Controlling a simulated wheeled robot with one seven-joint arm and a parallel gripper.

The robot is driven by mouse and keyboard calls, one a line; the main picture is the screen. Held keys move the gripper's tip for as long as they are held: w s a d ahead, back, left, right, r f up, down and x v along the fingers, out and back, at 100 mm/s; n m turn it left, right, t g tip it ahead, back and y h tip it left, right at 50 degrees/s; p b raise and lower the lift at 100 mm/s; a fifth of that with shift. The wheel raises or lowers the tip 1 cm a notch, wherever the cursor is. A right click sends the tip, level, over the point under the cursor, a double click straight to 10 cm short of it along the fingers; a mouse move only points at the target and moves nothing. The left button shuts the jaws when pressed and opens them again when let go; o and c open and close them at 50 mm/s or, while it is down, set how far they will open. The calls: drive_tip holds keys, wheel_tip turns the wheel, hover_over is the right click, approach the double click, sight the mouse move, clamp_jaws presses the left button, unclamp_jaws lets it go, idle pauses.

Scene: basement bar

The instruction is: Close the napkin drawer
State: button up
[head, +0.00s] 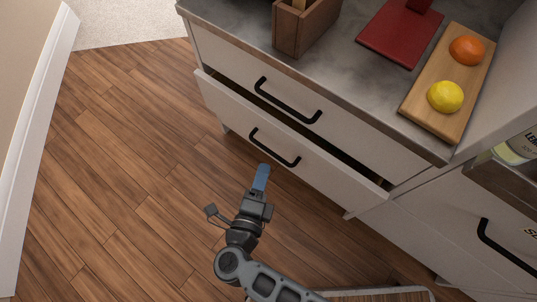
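The cabinet has two white drawers with black bar handles. The lower drawer (222,100) is pulled out a little, with a dark gap behind the top of its front. Its handle (275,148) faces my gripper. The upper drawer (232,62) looks shut. No label shows which one is the napkin drawer, but only the lower one stands out. My gripper (263,170) is just in front of the lower handle, with blue fingertips pointing towards it. It seems to hold nothing. Its fingers overlap in this view, so their opening is hidden, as is any contact with the handle.
Another black-handled cabinet front (450,235) stands at right. The wooden floor (130,170) at left is clear.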

drive_tip(key=b+x, duration=0.2)
drive_tip(key=x, duration=0.4)
drive_tip(key=shift+w, duration=0.25)
drive_tip(key=shift+c, duration=0.4)
clamp_jaws()
